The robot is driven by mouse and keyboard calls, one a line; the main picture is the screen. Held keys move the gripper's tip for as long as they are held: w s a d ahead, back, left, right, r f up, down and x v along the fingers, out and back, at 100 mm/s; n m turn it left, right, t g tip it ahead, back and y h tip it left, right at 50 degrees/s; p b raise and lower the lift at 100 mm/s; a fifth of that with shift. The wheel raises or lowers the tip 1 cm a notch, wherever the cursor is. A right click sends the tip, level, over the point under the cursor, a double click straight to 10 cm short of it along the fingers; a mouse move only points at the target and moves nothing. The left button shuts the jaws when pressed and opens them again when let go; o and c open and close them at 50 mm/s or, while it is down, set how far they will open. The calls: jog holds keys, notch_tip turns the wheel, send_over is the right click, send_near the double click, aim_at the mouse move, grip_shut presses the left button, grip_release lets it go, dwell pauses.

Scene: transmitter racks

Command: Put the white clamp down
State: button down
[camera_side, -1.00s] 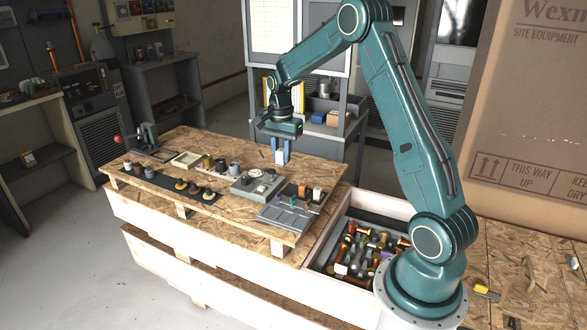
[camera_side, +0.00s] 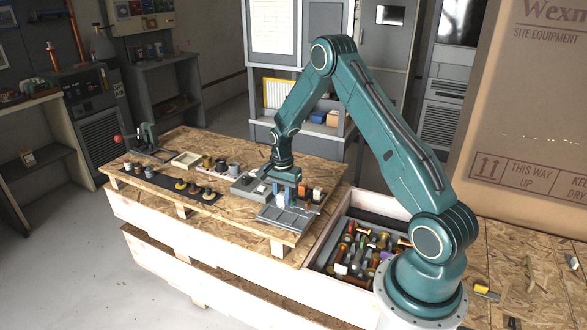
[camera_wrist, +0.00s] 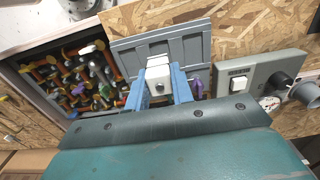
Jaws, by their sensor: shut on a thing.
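My gripper (camera_side: 284,194) has its two blue fingers pointing down over the grey slotted rack (camera_side: 276,217) at the right end of the workbench. The grey rack (camera_wrist: 190,46) lies just beyond and below the clamp. In the side view the fingers mostly hide the clamp. I cannot tell whether the clamp touches the rack.
An orange clamp (camera_side: 303,190) and other small coloured pieces stand close right of the fingers. A purple piece (camera_wrist: 196,87) shows beside the right finger. A grey box with a dark knob (camera_wrist: 281,77) is nearby. A bin of jumbled parts (camera_wrist: 74,72) lies left in the wrist view.

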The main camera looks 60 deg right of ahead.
aim_at(283, 207)
jog(key=shift+f, duration=0.25)
jog(key=shift+f, duration=2.1)
jog(key=shift+f, duration=0.55)
jog(key=c, duration=1.2)
grip_release()
jog(key=shift+r, duration=0.15)
notch_tip(283, 207, up, 12)
jog(key=shift+r, duration=0.45)
